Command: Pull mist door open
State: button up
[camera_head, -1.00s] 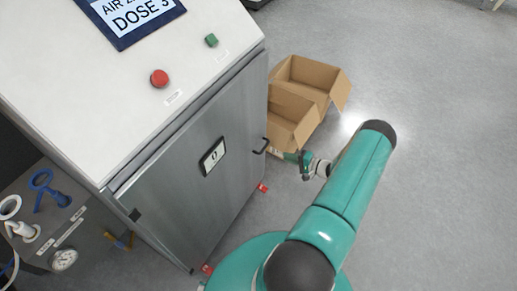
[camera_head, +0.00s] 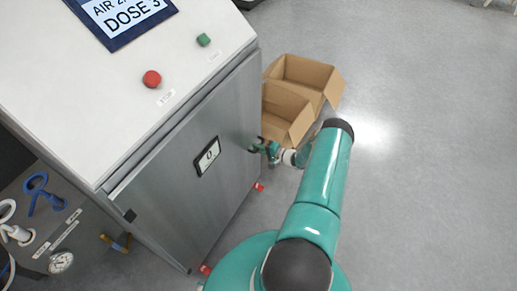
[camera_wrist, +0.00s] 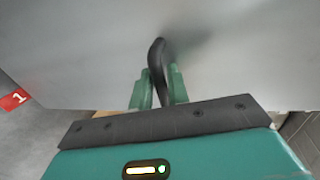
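The mist door (camera_head: 190,170) is the grey metal front panel of the washer, with a label marked 0 (camera_head: 207,157). It looks closed against the cabinet. Its dark curved handle (camera_wrist: 157,62) is at the door's right side, mostly covered by my gripper (camera_head: 257,146) in the head view. In the wrist view my gripper (camera_wrist: 160,88) has its two green fingers on either side of the handle, close against it with hardly any gap. The far end of the handle meets the pale door surface.
Two open cardboard boxes (camera_head: 300,85) stand on the floor just right of the washer, behind my gripper. Red floor tags (camera_head: 259,187) lie by the cabinet's base. Valves and a gauge (camera_head: 61,262) are at the left. The floor to the right is clear.

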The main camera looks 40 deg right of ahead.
grip_shut()
